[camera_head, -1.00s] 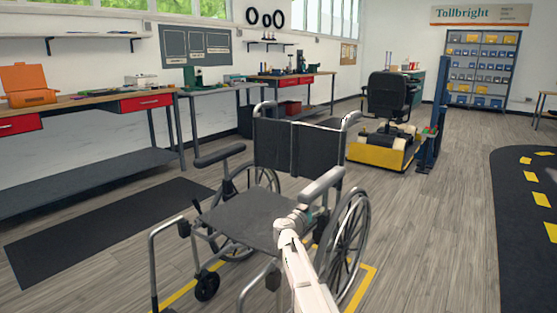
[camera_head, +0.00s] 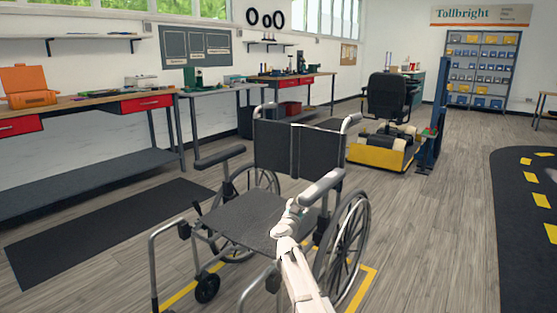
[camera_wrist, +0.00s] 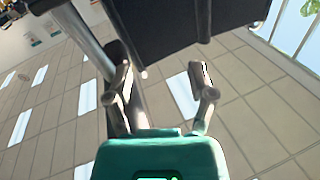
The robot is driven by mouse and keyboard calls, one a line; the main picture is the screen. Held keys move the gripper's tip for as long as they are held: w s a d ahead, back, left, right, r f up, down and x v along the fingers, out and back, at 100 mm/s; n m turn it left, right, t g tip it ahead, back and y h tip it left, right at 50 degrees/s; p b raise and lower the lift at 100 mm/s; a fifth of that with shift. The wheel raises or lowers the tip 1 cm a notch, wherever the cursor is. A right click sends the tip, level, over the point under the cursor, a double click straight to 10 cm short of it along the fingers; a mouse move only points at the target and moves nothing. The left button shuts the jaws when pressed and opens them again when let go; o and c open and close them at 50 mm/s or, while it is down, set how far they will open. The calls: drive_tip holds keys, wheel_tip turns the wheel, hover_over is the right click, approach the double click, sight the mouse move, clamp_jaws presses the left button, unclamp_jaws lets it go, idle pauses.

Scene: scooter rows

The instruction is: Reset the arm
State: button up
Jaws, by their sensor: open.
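My arm reaches up from the bottom of the head view to the wheelchair (camera_head: 245,220). Its end is at the chair's right armrest (camera_head: 322,187), where the fingers are too small to make out. In the wrist view, my gripper (camera_wrist: 164,76) is open, its two dark fingers spread apart over its teal body. A dark panel of the wheelchair (camera_wrist: 175,30) fills the top, and a grey tube slants down past the left finger. I cannot tell whether the fingers touch the chair.
Workbenches with red drawers (camera_head: 147,104) line the left wall, with a dark mat (camera_head: 105,232) on the floor before them. A yellow-based scooter (camera_head: 378,155) and a blue post (camera_head: 436,115) stand behind the chair. The wooden floor at right (camera_head: 440,230) is clear.

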drive_tip(key=s+a+f+n+g+y+p, duration=0.2)
drive_tip(key=s+a+n+g+y+p, duration=0.3)
drive_tip(key=s+a+y, duration=0.65)
drive_tip(key=s+d+f+g+h+p, duration=0.1)
drive_tip(key=s+d+f+g+h, duration=0.2)
drive_tip(key=s+d, duration=0.5)
drive_tip(key=s+d+f+n+g+h+p, duration=0.1)
drive_tip(key=s+d+f+g+p, duration=0.15)
drive_tip(key=s+d+g, duration=0.5)
drive_tip(key=s+d+f+g+h+p, duration=0.1)
drive_tip(key=s+d+f+g, duration=0.2)
drive_tip(key=s+d, duration=0.55)
wheel_tip(320, 180, up, 37)
drive_tip(key=s+a+p, duration=0.2)
drive_tip(key=a+p, duration=0.1)
drive_tip(key=p, duration=3.4)
drive_tip(key=shift+t, duration=0.25)
